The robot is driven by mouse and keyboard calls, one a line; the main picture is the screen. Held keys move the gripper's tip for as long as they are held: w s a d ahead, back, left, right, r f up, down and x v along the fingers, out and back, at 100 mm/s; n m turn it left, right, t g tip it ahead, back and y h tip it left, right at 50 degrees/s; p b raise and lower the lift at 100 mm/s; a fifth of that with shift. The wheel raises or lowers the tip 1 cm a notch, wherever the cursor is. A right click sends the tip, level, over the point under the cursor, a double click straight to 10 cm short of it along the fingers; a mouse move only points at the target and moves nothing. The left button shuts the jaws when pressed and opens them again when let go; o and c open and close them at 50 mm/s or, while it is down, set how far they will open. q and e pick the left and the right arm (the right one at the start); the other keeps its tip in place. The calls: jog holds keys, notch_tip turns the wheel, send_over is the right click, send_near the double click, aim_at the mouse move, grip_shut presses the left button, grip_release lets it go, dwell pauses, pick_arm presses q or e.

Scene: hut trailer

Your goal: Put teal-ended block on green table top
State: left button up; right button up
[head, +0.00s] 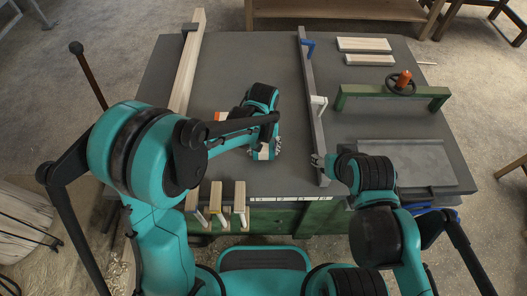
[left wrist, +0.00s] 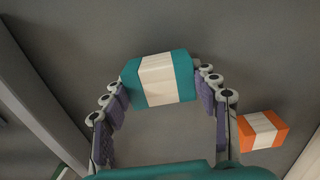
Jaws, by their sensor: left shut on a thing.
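The teal-ended block (left wrist: 160,79) has a white middle and sits between the fingers of my left gripper (left wrist: 163,88), which is shut on it. In the head view, a white part of the block (head: 264,153) shows below my left gripper (head: 263,145), over the grey top left of the long rail. I cannot tell whether the block touches the surface. The table (head: 240,75) has a grey top and a green front. My right gripper (head: 319,160) is beside the near end of the rail; its finger opening is unclear.
An orange-ended block (left wrist: 263,130) lies near the held one; it also shows in the head view (head: 221,116). The long rail (head: 313,105) crosses the top. A green frame with a wheel (head: 400,84) and pale boards (head: 363,45) are at the right.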

pick_arm(q)
jog(key=shift+f, duration=0.45)
jog(key=shift+f, duration=0.2)
jog(key=o, duration=1.1)
jog(key=shift+o, duration=0.2)
jog(key=shift+r, duration=0.1)
jog(key=shift+r, duration=0.25)
notch_tip(320, 180, up, 12)
jog(key=p, duration=0.4)
